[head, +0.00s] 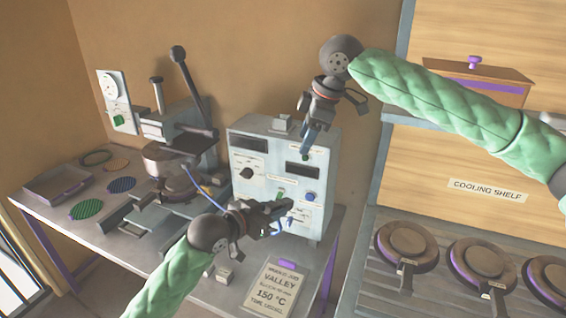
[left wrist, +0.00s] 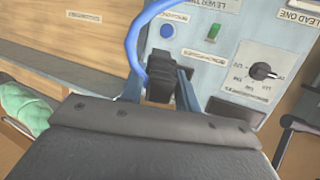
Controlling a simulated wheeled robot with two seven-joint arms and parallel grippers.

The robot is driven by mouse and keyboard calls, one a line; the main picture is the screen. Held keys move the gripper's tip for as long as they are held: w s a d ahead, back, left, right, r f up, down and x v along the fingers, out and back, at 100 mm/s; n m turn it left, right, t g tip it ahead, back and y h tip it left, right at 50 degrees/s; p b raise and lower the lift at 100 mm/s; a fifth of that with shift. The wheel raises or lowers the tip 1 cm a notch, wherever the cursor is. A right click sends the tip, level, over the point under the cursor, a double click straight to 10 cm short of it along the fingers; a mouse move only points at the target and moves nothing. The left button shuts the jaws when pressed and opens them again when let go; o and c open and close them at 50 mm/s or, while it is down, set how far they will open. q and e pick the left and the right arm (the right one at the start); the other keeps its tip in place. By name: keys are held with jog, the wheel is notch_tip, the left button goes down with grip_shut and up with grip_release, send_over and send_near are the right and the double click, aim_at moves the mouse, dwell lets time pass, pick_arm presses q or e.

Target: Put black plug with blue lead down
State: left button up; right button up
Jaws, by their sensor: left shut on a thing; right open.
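My left gripper (head: 284,215) is in front of the lower part of the pale blue control box (head: 315,175). It is shut on the black plug (left wrist: 160,82), which shows between the fingers in the left wrist view. The blue lead (left wrist: 133,48) arches up from the plug there. In the head view a stretch of blue lead (head: 196,183) runs from near the press towards my left gripper. The plug is mostly hidden by the fingers in the head view. My right gripper (head: 305,155) is open and empty, pointing down in front of the box's upper right.
The press (head: 165,165) with its long lever stands left of the box. Several coloured discs and a tray (head: 57,187) lie at the table's left. A recipe card (head: 275,290) lies at the front. The cooling shelf (head: 380,285) holds several round moulds at right.

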aim_at(283, 201)
jog(key=a+f+n+h, duration=0.1)
jog(key=f+n, duration=0.2)
jog(key=f, duration=0.3)
jog(key=a+f+n+g+h, duration=0.1)
jog(key=a+f+n, duration=0.1)
jog(key=f, duration=0.5)
jog(key=a+f+n+h, duration=0.1)
jog(key=a+f+n, duration=0.1)
jog(key=f+n, duration=0.2)
jog(key=shift+s+a+f+n+h, duration=0.1)
jog(key=shift+a+f+n+h, duration=0.1)
jog(key=shift+f, duration=0.4)
jog(key=shift+s+a+f+n+h, duration=0.1)
jog(key=shift+f+n+h, duration=0.1)
jog(key=shift+f, duration=0.4)
jog(key=shift+c, duration=0.4)
jog(key=c, duration=0.7)
pick_arm(q)
jog(key=o, duration=1.1)
pick_arm(e)
jog(key=shift+c, duration=0.9)
